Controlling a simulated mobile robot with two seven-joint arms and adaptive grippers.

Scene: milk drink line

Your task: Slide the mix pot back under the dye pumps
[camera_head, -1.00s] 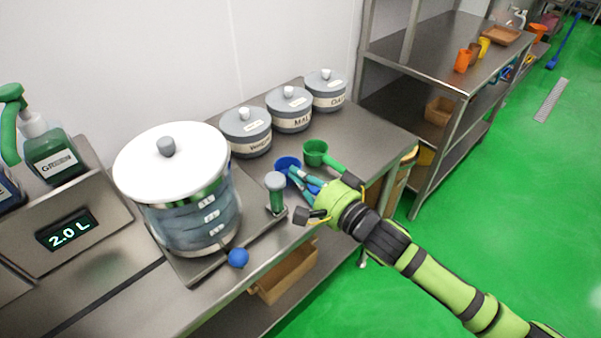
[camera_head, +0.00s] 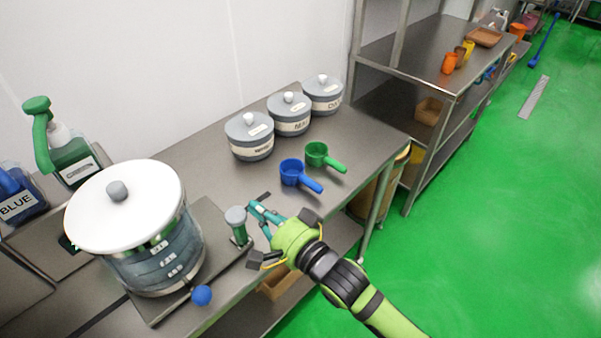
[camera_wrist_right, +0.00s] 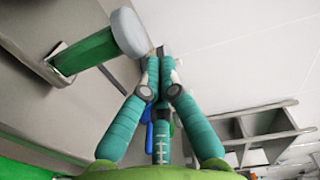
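The mix pot (camera_head: 165,262), a steel pot with a white lid, stands upright on a flat metal sliding plate (camera_head: 212,228) at the lower left, in front of the dye pumps. The green dye pump (camera_head: 72,162) and blue dye pump (camera_head: 18,206) stand behind it on a raised housing. A green handle post (camera_head: 240,232) with a grey cap rises from the plate's right end. My right gripper (camera_head: 254,208) is at the post's right side, fingers together and around nothing. The post (camera_wrist_right: 90,52) is beside the fingers (camera_wrist_right: 157,72) in the wrist view; contact is unclear. My left gripper is out of view.
A blue scoop (camera_head: 292,173) and green scoop (camera_head: 317,153) lie on the counter right of the plate. Several grey lidded canisters (camera_head: 250,138) line the wall. A blue knob (camera_head: 202,295) sits at the plate's front. A steel shelf (camera_head: 420,50) stands at the right.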

